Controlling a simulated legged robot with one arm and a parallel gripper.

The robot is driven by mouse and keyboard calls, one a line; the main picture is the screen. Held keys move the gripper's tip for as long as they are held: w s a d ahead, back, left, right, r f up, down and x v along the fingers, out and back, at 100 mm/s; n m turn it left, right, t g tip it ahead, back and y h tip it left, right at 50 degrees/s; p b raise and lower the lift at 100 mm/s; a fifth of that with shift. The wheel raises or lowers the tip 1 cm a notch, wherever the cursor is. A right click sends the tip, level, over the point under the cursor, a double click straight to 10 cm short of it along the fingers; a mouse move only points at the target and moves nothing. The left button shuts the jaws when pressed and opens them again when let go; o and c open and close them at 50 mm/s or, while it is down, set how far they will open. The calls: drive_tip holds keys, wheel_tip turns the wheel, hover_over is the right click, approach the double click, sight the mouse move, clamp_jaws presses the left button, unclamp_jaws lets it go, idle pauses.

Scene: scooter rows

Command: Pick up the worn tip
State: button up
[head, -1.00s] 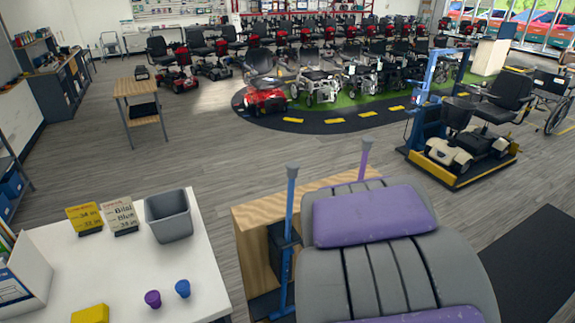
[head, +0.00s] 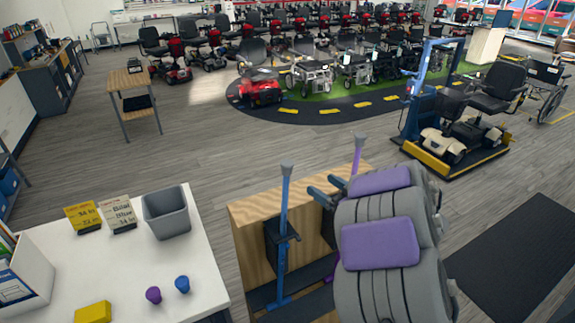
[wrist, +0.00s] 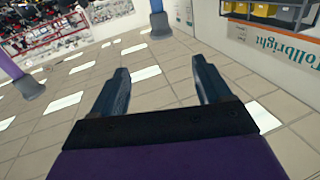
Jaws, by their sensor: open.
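Two canes stand upside down at the wooden stand (head: 250,240), each with a grey rubber tip at its top. The blue cane's tip (head: 287,166) is on the left, and the purple cane's tip (head: 360,138) is farther back on the right. I cannot tell which is worn. My gripper (head: 319,185) is open and empty, between the canes, just left of the purple one and below both tips. In the wrist view, my open fingers (wrist: 160,80) have nothing between them. A grey tip on purple (wrist: 30,86) shows at left, and one on blue (wrist: 160,25) at top.
A white table (head: 130,265) at left holds a grey bin (head: 168,213), two small cards, a yellow block (head: 93,312), a small purple piece (head: 153,295) and a small blue piece (head: 182,284). A lift platform with a scooter (head: 470,130) stands at right. Open floor lies beyond.

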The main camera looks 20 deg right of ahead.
approach(283, 161)
drive_tip(key=x, duration=0.2)
drive_tip(key=b+x, duration=0.1)
drive_tip(key=x, duration=0.1)
drive_tip(key=shift+w+d+f, duration=0.1)
drive_tip(key=shift+f, duration=0.15)
drive_tip(key=shift+b+x, duration=0.3)
drive_tip(key=shift+x, duration=2.8)
drive_tip(key=shift+d+f, duration=0.1)
drive_tip(key=shift+d, duration=0.1)
drive_tip(key=shift+c, duration=0.3)
drive_tip(key=c, duration=1.1)
